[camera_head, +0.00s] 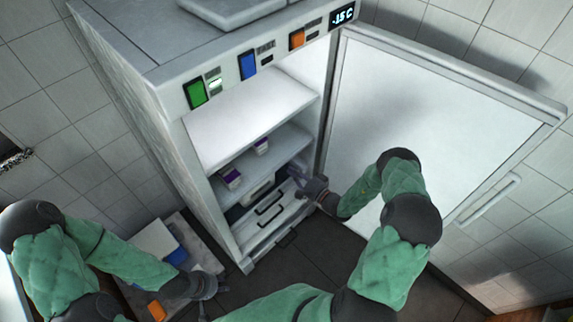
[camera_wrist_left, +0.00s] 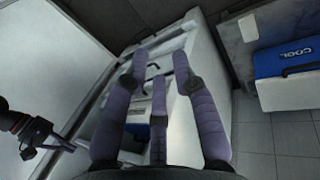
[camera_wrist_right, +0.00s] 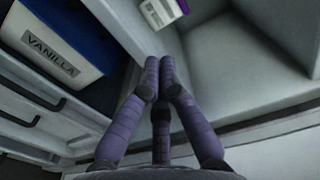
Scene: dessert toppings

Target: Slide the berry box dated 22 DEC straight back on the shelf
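Two small white boxes with purple stand on the middle shelf (camera_head: 285,140) of the open freezer in the head view: a nearer box (camera_head: 231,179) and a farther box (camera_head: 261,146). Their dates cannot be read, so I cannot tell which is 22 DEC. Part of one white and purple box (camera_wrist_right: 160,12) shows at the top of the right wrist view. My right gripper (camera_head: 297,173) is at the freezer's right opening, its fingers together and empty (camera_wrist_right: 160,62), pointing toward that box without touching it. My left gripper (camera_wrist_left: 160,62) is open and empty, low outside the freezer.
A tub marked VANILLA (camera_wrist_right: 52,48) sits below the shelf, beside drawers with handles (camera_head: 270,208). The freezer door (camera_head: 430,130) stands wide open to the right. A blue COOL cooler (camera_wrist_left: 285,62) stands to the left of the freezer in the head view.

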